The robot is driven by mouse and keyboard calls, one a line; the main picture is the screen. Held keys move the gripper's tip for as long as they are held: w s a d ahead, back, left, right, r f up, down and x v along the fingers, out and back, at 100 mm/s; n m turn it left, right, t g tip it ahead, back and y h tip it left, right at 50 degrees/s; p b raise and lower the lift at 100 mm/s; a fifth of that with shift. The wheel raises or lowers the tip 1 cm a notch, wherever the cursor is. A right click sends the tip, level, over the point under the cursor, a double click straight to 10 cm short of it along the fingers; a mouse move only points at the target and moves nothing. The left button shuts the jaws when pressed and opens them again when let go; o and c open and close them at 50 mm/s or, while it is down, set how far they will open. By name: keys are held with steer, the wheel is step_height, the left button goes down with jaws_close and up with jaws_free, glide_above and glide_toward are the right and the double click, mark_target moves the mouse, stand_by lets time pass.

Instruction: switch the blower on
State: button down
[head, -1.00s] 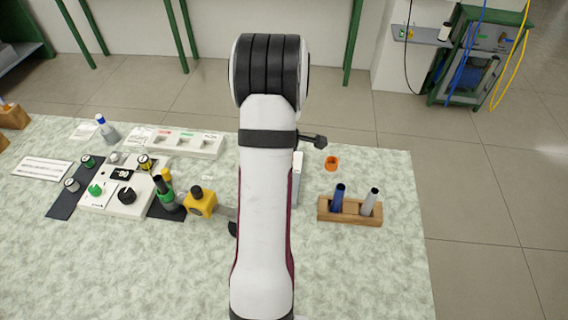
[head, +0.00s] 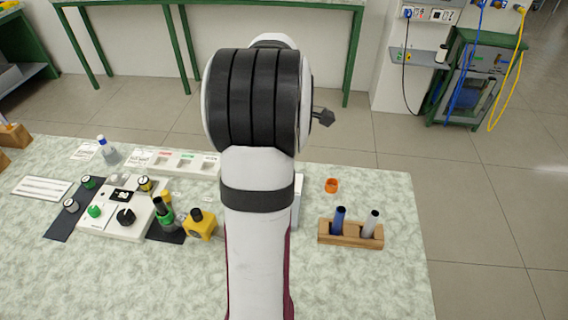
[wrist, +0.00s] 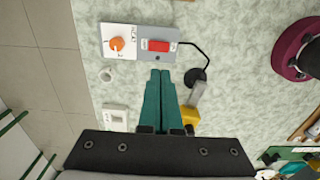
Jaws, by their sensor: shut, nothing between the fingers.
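In the wrist view a grey plate (wrist: 142,43) carries a red switch (wrist: 159,46) with small labels beside it. Next to it on the left is a white panel with an orange knob (wrist: 117,44) marked HEAT. A black cable runs from the plate to a round black part (wrist: 195,77) beside a grey metal piece and a yellow block (wrist: 190,115). My gripper (wrist: 160,72) is shut and empty, its teal fingertips just below the plate in the picture, apart from the red switch. Its height is unclear. My arm hides most of this plate in the head view.
In the head view a control panel with knobs (head: 124,216) and the yellow block (head: 200,223) stand left of my arm. A wooden holder (head: 350,232) with two rods and an orange ring (head: 332,185) are on the right. The front right of the table is clear.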

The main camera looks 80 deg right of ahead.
steer(key=f, duration=0.4)
steer(key=d+f, duration=0.1)
steer(key=f, duration=0.9)
steer(key=shift+w+d, duration=0.2)
steer(key=shift+d, duration=0.1)
steer(key=shift+f, duration=0.1)
steer(key=shift+f, duration=0.15)
steer(key=shift+a+r, duration=0.2)
steer(key=shift+a, duration=0.6)
step_height(320, 180, up, 14)
